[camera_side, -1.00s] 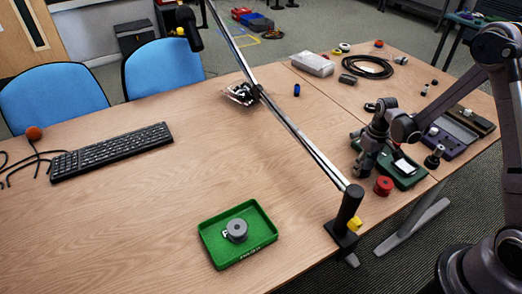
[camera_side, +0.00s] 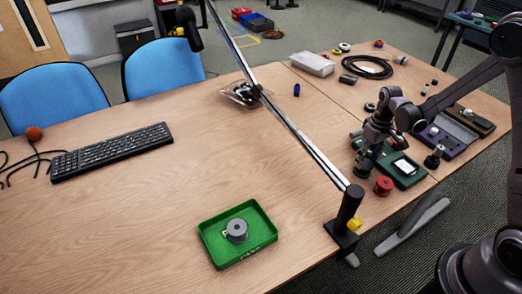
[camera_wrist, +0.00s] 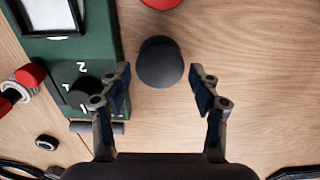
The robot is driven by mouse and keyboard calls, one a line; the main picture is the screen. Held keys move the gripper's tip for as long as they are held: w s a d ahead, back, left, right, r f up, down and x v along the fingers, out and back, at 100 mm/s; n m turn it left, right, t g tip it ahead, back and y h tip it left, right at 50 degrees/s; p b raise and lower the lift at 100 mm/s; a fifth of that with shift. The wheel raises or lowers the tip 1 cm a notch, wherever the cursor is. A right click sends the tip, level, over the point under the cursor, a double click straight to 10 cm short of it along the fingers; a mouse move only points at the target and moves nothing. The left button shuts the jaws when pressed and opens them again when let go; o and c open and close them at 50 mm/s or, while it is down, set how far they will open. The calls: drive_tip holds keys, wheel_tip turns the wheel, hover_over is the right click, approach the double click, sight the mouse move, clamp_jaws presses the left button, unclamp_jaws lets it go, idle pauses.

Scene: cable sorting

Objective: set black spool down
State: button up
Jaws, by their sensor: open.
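The black spool (camera_wrist: 160,66) shows in the wrist view as a dark round shape on the bare wood, just right of a green unit (camera_wrist: 100,40). My gripper (camera_wrist: 161,88) is open, one finger to each side of the spool's near end, with a visible gap on both sides. In the side view my gripper (camera_side: 366,161) points down at the left end of the green unit (camera_side: 408,172). The spool is hard to tell from the dark fingers there.
A red spool (camera_side: 383,186) stands close by, at the top edge of the wrist view (camera_wrist: 162,2). A green tray (camera_side: 262,232) holding a grey spool (camera_side: 236,230) lies to the left. A metal pole (camera_side: 300,135) crosses above the table. The table's middle is clear.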

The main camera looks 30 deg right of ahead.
sight(365, 164)
wheel_tip(365, 164, up, 9)
drive_tip(key=s+a+r+t, duration=0.7)
drive_tip(key=s+a+r, duration=0.4)
drive_tip(key=a, duration=0.3)
drive_tip(key=shift+s+a+r, duration=0.2)
drive_tip(key=shift+a+r, duration=0.05)
drive_tip(key=shift+r, duration=0.15)
idle(1.2)
